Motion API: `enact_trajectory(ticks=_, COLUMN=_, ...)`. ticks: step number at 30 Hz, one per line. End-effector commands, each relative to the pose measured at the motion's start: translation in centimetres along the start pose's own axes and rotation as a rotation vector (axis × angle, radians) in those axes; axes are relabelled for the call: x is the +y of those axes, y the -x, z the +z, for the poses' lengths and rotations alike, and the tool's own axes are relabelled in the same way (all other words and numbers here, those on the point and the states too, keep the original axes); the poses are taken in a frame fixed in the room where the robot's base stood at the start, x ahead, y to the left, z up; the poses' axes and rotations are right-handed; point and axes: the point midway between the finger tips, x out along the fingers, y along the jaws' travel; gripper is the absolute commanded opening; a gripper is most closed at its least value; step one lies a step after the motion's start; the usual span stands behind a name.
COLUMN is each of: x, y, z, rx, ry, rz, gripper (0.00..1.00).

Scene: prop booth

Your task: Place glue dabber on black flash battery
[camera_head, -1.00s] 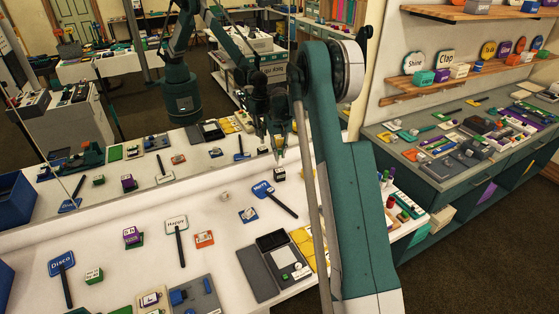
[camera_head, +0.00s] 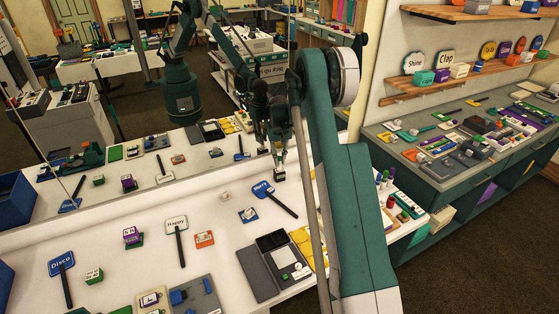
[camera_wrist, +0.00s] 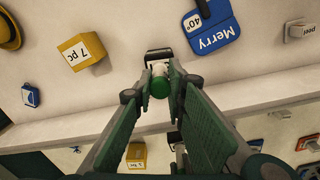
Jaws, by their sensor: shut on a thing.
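The glue dabber (camera_wrist: 158,80), white with a green end, is between the fingers of my gripper (camera_wrist: 160,88) in the wrist view. My gripper is shut on it. In the head view my gripper (camera_head: 279,148) points down near the back edge of the white table. A small black block with a pale top, apparently the black flash battery (camera_head: 279,175), stands directly below the fingers. In the wrist view its dark edge (camera_wrist: 158,54) shows just beyond the dabber, which hides most of it. I cannot tell whether dabber and battery touch.
A blue "Merry" paddle (camera_head: 263,189) lies close by, its dark handle reaching right. A yellow "7 pc" block (camera_wrist: 80,52) is nearby in the wrist view. A mirror stands along the table's back edge. A grey open case (camera_head: 258,272) lies in front.

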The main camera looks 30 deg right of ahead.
Motion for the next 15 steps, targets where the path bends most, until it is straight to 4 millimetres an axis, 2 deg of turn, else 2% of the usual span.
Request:
enact_trajectory(ticks=3, x=0.00, y=-0.36, z=0.00, rx=0.000, ry=0.000, rz=0.000, gripper=0.05)
enact_trajectory(ticks=4, x=0.00, y=-0.32, z=0.00, rx=0.000, ry=0.000, rz=0.000, gripper=0.17)
enact_trajectory(ticks=7, x=0.00, y=-0.26, z=0.00, rx=0.000, ry=0.000, rz=0.000, gripper=0.29)
enact_trajectory(ticks=15, x=0.00, y=-0.24, z=0.00, rx=0.000, ry=0.000, rz=0.000, gripper=0.29)
